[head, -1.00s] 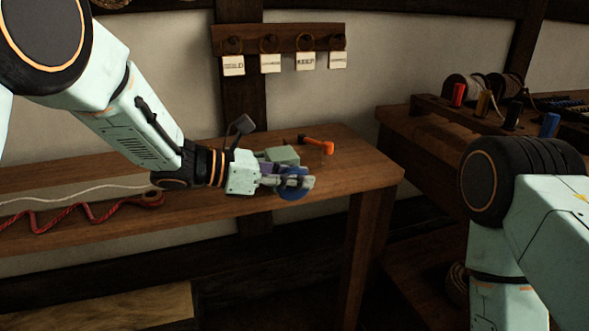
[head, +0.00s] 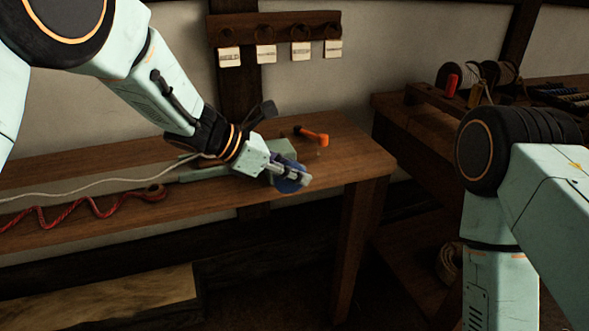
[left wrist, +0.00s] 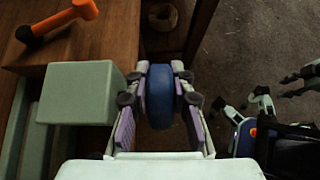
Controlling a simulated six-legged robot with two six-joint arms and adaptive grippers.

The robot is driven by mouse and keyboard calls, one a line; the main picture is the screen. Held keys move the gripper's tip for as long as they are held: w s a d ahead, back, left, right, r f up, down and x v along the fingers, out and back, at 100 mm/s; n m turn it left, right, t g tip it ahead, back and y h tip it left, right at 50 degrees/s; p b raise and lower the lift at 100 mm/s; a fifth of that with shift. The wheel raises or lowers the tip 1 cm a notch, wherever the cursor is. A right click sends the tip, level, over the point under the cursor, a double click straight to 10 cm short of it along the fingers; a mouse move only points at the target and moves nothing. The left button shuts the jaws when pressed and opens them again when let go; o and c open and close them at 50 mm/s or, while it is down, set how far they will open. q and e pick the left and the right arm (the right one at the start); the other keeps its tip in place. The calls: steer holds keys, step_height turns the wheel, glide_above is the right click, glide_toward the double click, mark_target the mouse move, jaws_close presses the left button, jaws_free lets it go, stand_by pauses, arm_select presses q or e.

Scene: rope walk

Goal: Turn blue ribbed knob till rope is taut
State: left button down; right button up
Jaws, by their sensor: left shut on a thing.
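The blue knob (head: 290,176) is at the front edge of the wooden bench, partly covered by my gripper. It also shows in the left wrist view (left wrist: 159,97), upright between the two fingers. My left gripper (head: 298,182) is shut on it, one finger on each side. A pale green block (left wrist: 79,92) sits on the bench beside the gripper. A white rope (head: 100,185) runs along the bench toward a pale green rail (head: 205,173) behind my wrist; its far end is hidden. A red rope (head: 80,206) lies wavy on the bench.
An orange-headed hammer (head: 314,137) lies on the bench behind the knob. Tags (head: 265,53) hang from a wall rack. A second bench (head: 400,115) with spools stands at right. Open floor lies in front of the bench.

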arm_select(q)
steer(key=c, duration=1.4)
jaws_free()
steer(key=shift+c, duration=0.2)
steer(key=v, duration=1.2)
steer(key=shift+a+f, duration=0.1)
